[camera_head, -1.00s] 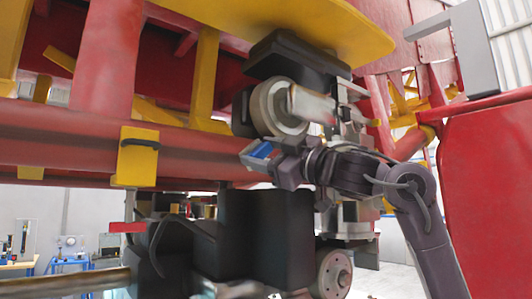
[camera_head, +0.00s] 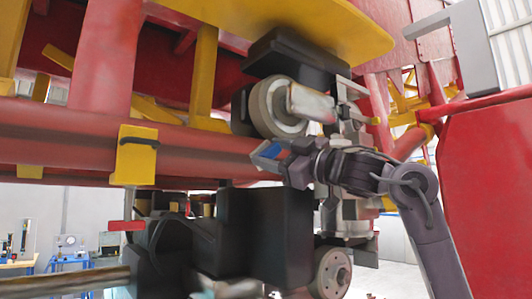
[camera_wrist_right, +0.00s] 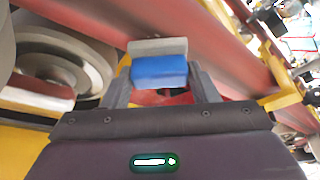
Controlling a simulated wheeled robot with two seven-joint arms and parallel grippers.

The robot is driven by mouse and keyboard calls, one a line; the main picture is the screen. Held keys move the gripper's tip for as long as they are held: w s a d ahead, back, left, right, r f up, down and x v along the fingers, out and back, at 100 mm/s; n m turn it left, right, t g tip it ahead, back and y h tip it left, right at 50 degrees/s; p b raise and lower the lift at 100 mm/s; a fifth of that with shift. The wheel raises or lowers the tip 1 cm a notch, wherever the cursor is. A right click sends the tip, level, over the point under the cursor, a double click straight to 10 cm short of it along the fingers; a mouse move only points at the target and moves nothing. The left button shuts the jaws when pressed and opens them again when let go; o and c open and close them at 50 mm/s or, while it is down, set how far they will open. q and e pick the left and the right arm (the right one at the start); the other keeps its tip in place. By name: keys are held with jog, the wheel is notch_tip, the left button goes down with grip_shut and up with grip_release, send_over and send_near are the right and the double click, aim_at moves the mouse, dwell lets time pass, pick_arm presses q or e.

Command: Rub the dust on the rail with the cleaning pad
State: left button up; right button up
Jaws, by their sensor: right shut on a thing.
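The cleaning pad is a blue block (camera_wrist_right: 160,72) with a grey face (camera_wrist_right: 157,47); in the head view its blue part (camera_head: 269,150) shows small. My right gripper (camera_head: 280,160) is shut on the pad, with one finger at each side of it in the wrist view. The rail is a thick red tube (camera_head: 75,137) running across the head view, and it passes behind the pad in the wrist view (camera_wrist_right: 95,18). The pad is in front of the rail near the wheel; I cannot tell if they touch. I cannot make out the dust clearly. My left gripper is not in view.
A pale wheel (camera_head: 274,107) under a black block sits just above the pad. A yellow bracket (camera_head: 134,160) hangs on the rail to the left. Black housings (camera_head: 266,235) and a lower wheel (camera_head: 330,272) are below. A red panel (camera_head: 490,200) stands at right.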

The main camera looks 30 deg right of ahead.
jog(key=shift+w+d, duration=0.15)
jog(key=shift+d, duration=0.7)
jog(key=shift+w+d, duration=0.15)
jog(key=shift+d, duration=0.7)
jog(key=shift+s+a, duration=0.1)
jog(key=shift+a, duration=0.85)
jog(key=shift+s+a, duration=0.15)
jog(key=shift+a, duration=1.1)
jog(key=shift+s+a, duration=0.1)
jog(key=shift+a, duration=1.1)
jog(key=shift+b, duration=0.3)
jog(key=shift+s+d, duration=0.1)
jog(key=shift+s, duration=0.3)
jog(key=s+b, duration=0.1)
jog(key=s, duration=0.2)
jog(key=shift+s+d, duration=0.15)
jog(key=shift+s, duration=0.9)
